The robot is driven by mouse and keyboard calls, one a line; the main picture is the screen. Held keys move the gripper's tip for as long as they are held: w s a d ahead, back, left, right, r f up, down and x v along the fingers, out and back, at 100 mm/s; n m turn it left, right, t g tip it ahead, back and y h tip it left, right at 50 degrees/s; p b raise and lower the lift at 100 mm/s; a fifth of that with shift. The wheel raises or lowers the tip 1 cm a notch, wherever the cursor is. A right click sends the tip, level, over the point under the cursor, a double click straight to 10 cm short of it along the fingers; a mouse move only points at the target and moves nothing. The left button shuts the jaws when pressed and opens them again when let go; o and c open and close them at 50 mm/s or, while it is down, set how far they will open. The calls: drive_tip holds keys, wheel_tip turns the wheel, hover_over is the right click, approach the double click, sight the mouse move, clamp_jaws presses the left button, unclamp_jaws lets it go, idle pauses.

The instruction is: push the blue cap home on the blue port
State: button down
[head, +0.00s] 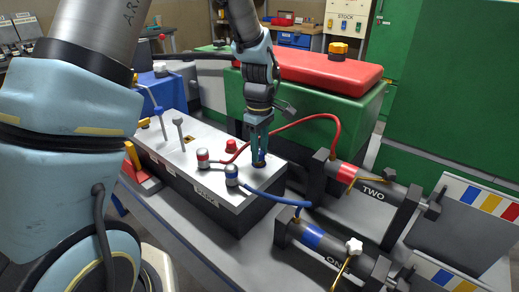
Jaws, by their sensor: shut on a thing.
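The blue cap (262,155) is between my gripper's fingertips, at the top face of the grey-white block (180,158). My gripper (259,150) points straight down and is shut on the cap. The blue port lies under the cap and is mostly hidden by the cap and fingers. I cannot tell whether the cap is fully seated or stands slightly proud. A dark ring shows around its base.
A red cap (231,146) sits left of my gripper. Red (203,158) and blue (232,175) hose couplings stand in front. The red hose (310,118) arches close to my gripper's right. A green box with a red lid (315,68) stands behind; two cylinders lie right.

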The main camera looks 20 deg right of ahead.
sight(260, 152)
drive_tip(key=shift+f, duration=0.5)
drive_tip(key=shift+c, duration=2.2)
unclamp_jaws()
drive_tip(key=shift+r, duration=0.1)
wheel_tip(260, 152, up, 10)
drive_tip(key=shift+f+b, duration=0.15)
drive_tip(key=shift+b, duration=1)
drive_tip(key=s+a+f+m, duration=0.1)
drive_tip(key=s+a+m, duration=0.1)
drive_tip(key=a, duration=1.3)
drive_tip(key=s+a+f+m+t, duration=0.1)
drive_tip(key=a+m, duration=0.4)
drive_tip(key=a, duration=1)
drive_tip(key=shift+s+a+f+m+t, duration=0.15)
drive_tip(key=shift+s+f+m+t, duration=0.15)
drive_tip(key=shift+s+f, duration=0.25)
